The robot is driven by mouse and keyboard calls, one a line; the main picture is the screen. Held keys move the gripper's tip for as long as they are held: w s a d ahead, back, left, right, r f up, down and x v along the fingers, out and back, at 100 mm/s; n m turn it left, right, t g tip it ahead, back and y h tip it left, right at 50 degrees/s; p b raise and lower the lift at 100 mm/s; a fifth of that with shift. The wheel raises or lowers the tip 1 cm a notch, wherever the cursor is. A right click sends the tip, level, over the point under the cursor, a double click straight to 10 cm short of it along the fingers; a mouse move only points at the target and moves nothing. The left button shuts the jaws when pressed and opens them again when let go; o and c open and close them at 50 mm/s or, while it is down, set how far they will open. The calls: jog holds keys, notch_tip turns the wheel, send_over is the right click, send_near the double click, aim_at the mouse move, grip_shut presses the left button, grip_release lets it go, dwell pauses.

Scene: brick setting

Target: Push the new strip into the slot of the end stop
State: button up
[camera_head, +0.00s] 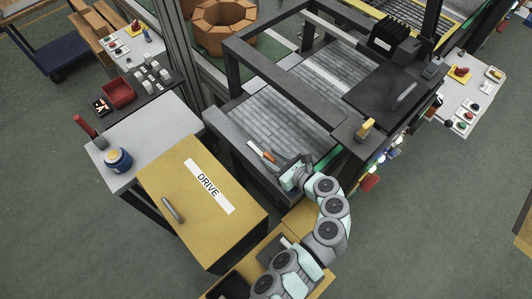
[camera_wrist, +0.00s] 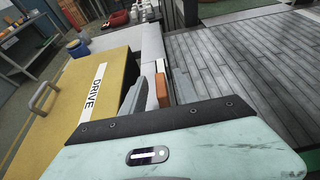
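The strip (camera_wrist: 162,88) is an orange-brown piece with a pale far end, seen between my gripper's fingers in the wrist view. In the head view the strip (camera_head: 267,156) points away from the gripper, beside the dark end bar. My gripper (camera_wrist: 161,84) has one grey finger on each side of the strip and appears closed on it; the contact is partly hidden. In the head view my gripper (camera_head: 280,164) is low, at the near left corner of the slatted bed. The end stop seems to be the dark bar (camera_head: 229,137) at the bed's left end; its slot cannot be made out.
A yellow DRIVE cabinet (camera_head: 187,222) with a handle stands left of the bar. A grey side table (camera_head: 143,137) holds a blue pot (camera_head: 118,160) and a red-handled tool (camera_head: 85,127). The slatted bed (camera_head: 277,119) is clear under a dark overhead frame (camera_head: 281,77).

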jog(key=v, duration=0.8)
jog(key=shift+s+r, duration=0.1)
